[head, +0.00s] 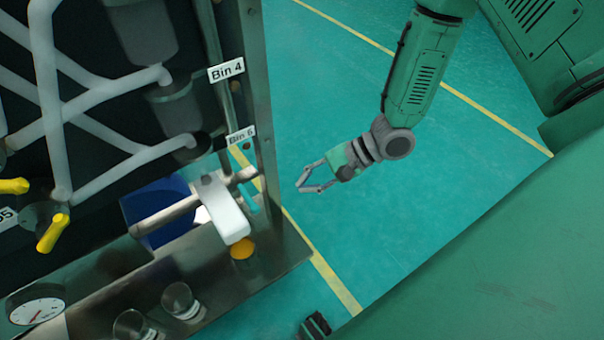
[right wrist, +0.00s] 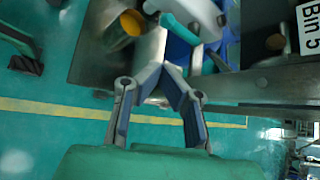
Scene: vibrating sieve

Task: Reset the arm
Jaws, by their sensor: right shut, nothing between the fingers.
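My right gripper (head: 299,187) hangs in the air over the floor, to the right of the sieve machine's frame. Its two fingers bow outward and come together at the tips, with nothing between them. It also shows in the right wrist view (right wrist: 163,80), where the machine's bench and a white-handled part lie beyond the fingertips. My right arm (head: 415,75) reaches down from the top right, clear of the machine in the head view. I cannot make out my left gripper in either view.
The machine's metal bench (head: 215,275) bears a white block-shaped part (head: 222,212), a yellow round thing (head: 242,248), a blue container (head: 155,208), glass beakers (head: 180,302) and a dial gauge (head: 36,306). Open floor (head: 340,90) surrounds the gripper.

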